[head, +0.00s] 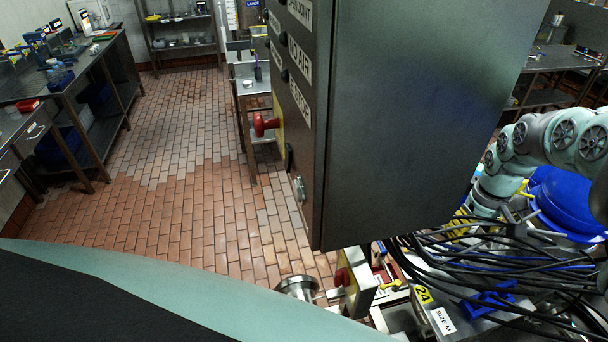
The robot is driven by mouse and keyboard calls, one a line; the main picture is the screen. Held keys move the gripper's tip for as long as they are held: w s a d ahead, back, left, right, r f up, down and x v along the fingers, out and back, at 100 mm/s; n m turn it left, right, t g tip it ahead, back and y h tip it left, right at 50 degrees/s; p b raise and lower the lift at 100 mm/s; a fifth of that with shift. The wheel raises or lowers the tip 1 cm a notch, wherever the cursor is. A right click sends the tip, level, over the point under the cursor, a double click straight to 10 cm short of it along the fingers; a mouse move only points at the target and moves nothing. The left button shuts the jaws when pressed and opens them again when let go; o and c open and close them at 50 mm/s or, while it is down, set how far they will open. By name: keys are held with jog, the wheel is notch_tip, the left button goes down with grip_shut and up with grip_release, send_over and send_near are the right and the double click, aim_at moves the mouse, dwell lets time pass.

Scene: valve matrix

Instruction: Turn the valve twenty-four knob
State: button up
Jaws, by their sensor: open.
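A yellow tag reading "24" (423,296) sits at the bottom right, beside a white "SIZE M" label (443,320) on a metal surface. A blue part (492,299) lies right of these labels, partly under black cables; I cannot tell whether it is the valve twenty-four knob. A small red knob (344,277) stands on a panel left of the tag. My gripper is not in view.
Black cables (470,255) hang over the lower right, near a blue tub (570,200). Workbenches line the left. The tiled floor (170,170) between is clear.

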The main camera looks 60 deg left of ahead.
aim_at(459, 248)
jog(key=shift+s+a+f, duration=0.1)
jog(key=shift+s+f, duration=0.15)
jog(key=shift+f, duration=0.15)
jog(key=shift+a+f+p, duration=0.1)
jog(key=shift+f+p, duration=0.45)
jog(key=shift+f, duration=2.5)
jog(key=shift+o, duration=0.4)
jog(key=shift+w+d, duration=0.1)
jog(key=shift+d, duration=0.1)
grip_shut()
